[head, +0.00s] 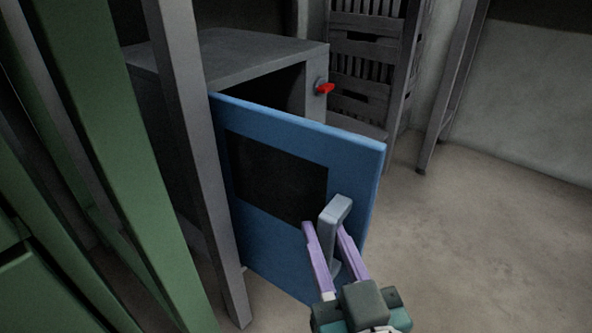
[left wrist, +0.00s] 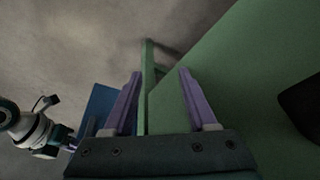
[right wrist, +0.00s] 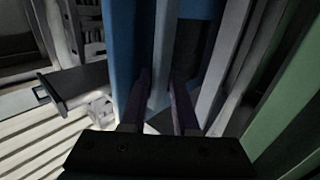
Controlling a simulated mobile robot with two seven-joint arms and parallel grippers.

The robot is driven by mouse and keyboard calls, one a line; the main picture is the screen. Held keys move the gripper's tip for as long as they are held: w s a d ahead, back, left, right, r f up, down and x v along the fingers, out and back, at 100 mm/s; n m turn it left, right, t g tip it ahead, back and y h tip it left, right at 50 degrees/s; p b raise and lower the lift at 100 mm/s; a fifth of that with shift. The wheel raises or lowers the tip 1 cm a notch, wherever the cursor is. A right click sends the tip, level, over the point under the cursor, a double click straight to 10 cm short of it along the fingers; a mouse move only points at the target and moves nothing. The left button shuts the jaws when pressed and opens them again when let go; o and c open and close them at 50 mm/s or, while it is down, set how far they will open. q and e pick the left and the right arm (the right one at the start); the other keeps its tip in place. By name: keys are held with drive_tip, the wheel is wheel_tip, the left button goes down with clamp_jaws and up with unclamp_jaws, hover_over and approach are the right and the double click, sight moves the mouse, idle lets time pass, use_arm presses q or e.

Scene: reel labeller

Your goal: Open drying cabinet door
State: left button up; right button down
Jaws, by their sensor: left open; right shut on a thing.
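The drying cabinet (head: 240,55) is a grey box at the upper left of the head view. Its blue door (head: 355,165) stands partly open, swung out from the body, with a dark window panel (head: 265,175) in it. My right gripper (head: 325,230) has its purple fingers shut on the grey door handle (head: 337,210); the handle also shows between the fingers in the right wrist view (right wrist: 162,60). My left gripper (left wrist: 160,80) is open and empty in the left wrist view, close to a green surface (left wrist: 235,90). The cabinet's interior is dark.
A red knob (head: 325,88) sits on the cabinet's right front edge. A grey post (head: 195,150) stands before the cabinet, and green frames (head: 110,150) fill the left. A slatted grey rack (head: 360,60) stands behind. The floor (head: 480,230) to the right is clear.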

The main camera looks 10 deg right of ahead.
drive_tip(key=shift+f, duration=0.1)
drive_tip(key=c, duration=1.1)
unclamp_jaws()
drive_tip(key=o, duration=0.4)
drive_tip(key=shift+w+a, duration=0.15)
drive_tip(key=shift+w, duration=0.05)
drive_tip(key=shift+s, duration=0.1)
drive_tip(key=shift+s, duration=0.1)
drive_tip(key=shift+s+p, duration=0.3)
drive_tip(key=shift+s, duration=0.05)
drive_tip(key=shift+s+d+p, duration=0.15)
drive_tip(key=shift+s+p, duration=0.5)
drive_tip(key=shift+s, duration=1.6)
drive_tip(key=shift+s+d+p, duration=0.1)
drive_tip(key=shift+s+p, duration=0.5)
drive_tip(key=shift+s, duration=1.65)
